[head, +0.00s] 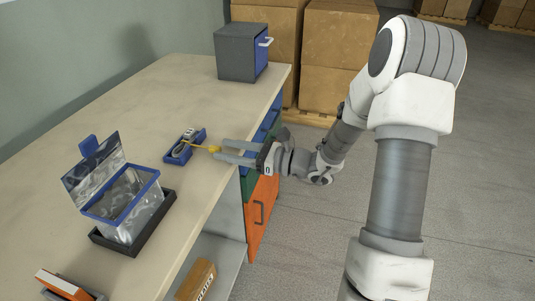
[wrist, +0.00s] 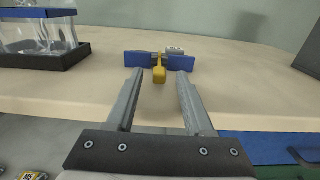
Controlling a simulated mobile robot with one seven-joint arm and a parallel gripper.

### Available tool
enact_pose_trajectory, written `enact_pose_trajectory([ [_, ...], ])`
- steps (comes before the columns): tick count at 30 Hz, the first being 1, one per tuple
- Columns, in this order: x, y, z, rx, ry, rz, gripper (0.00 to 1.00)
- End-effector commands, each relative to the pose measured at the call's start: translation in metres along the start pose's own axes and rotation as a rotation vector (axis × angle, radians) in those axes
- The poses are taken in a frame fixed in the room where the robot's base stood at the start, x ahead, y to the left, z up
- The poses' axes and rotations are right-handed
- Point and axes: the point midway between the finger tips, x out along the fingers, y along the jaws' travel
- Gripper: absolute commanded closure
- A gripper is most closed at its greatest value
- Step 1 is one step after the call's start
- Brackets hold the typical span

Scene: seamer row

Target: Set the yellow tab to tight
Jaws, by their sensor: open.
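The yellow tab (head: 214,149) sticks out from a small blue device (head: 184,147) lying on the workbench. In the wrist view the yellow tab (wrist: 159,72) points toward me, with the blue device (wrist: 182,63) behind it. My gripper (head: 222,151) is at the bench edge, level with the tab. In the wrist view its two fingers (wrist: 157,75) are spread, with the tab between their tips. I see gaps between the tab and both fingers. I cannot read any setting mark on the device.
A clear bag with a blue rim (head: 125,205) stands in a black tray (head: 105,242) on the bench. A grey box with a blue door (head: 243,55) stands at the far end. Drawers (head: 262,205) are under the bench edge. The bench middle (head: 140,110) is clear.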

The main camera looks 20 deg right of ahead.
Motion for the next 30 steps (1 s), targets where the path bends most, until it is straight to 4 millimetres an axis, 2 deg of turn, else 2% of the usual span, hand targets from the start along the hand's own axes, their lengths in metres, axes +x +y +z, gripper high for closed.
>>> enact_pose_trajectory([
  [9, -0.08, -0.001, 0.002, 0.001, 0.001, -0.007, 0.47],
  [15, -0.122, -0.001, 0.001, 0.002, 0.001, -0.005, 0.47],
  [21, -0.144, 0.0, 0.001, 0.001, 0.0, -0.002, 0.47],
  [30, -0.15, 0.001, 0.0, 0.001, 0.0, 0.0, 0.47],
])
